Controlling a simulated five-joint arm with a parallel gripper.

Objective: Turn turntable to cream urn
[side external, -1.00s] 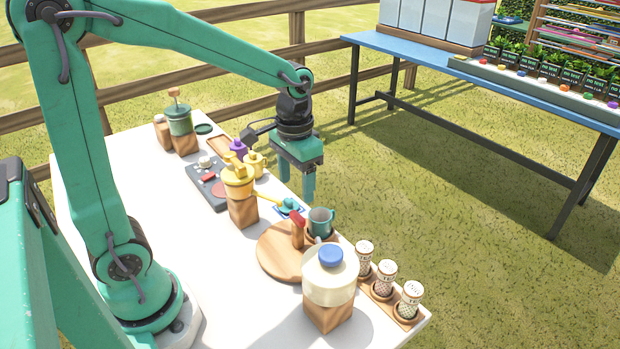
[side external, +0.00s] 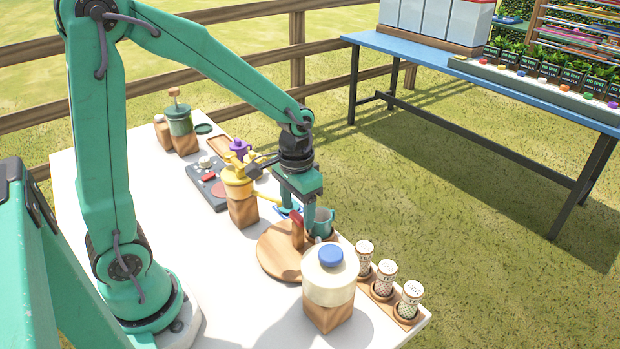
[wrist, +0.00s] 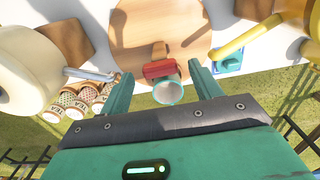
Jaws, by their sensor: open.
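The wooden turntable (side external: 273,255) lies flat on the white table, a round disc with an upright peg with a red top (side external: 297,228) near its outer edge. The disc also shows in the wrist view (wrist: 150,22). The cream urn (side external: 329,277), with a blue lid, stands on a wooden block at the turntable's front right. A teal cup (side external: 322,221) is at the turntable's far edge, behind the red-topped peg. My gripper (side external: 298,225) is open and low over that edge. In the wrist view its fingers (wrist: 160,88) stand either side of the cup and the red top.
A yellow urn (side external: 238,182) on a block is left of the turntable. A green urn (side external: 180,121) stands at the far end.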

